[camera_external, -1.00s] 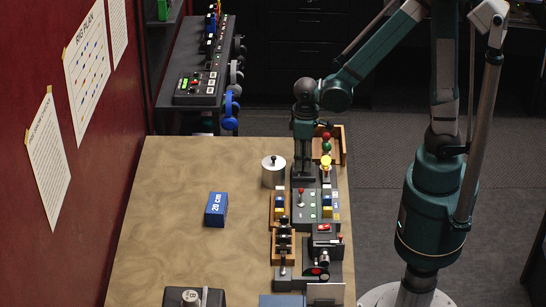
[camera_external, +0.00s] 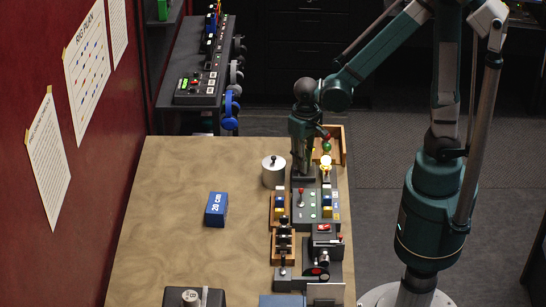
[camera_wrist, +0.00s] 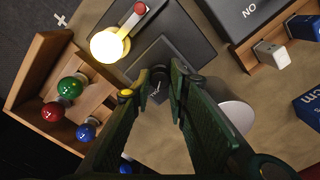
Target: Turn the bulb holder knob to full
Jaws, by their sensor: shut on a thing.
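The bulb holder stands at the far right end of the wooden table, with a lit yellow bulb (camera_external: 326,162) on it. In the wrist view the bulb (camera_wrist: 107,46) glows bright whitish yellow. The holder's dark base (camera_wrist: 180,30) lies beside and beyond my fingertips. My gripper (camera_external: 301,172) points down over the holder, left of the bulb. In the wrist view my gripper (camera_wrist: 160,92) is shut on the small black knob (camera_wrist: 160,76), which is mostly hidden between the fingertips. I cannot read the knob's setting.
A wooden rack (camera_wrist: 45,85) with red, green and blue bulbs stands close by. A metal cylinder (camera_external: 273,171) is left of my gripper. Switch panels (camera_external: 306,205) line the table's right side. A blue block (camera_external: 216,209) lies mid-table, with bare wood around it.

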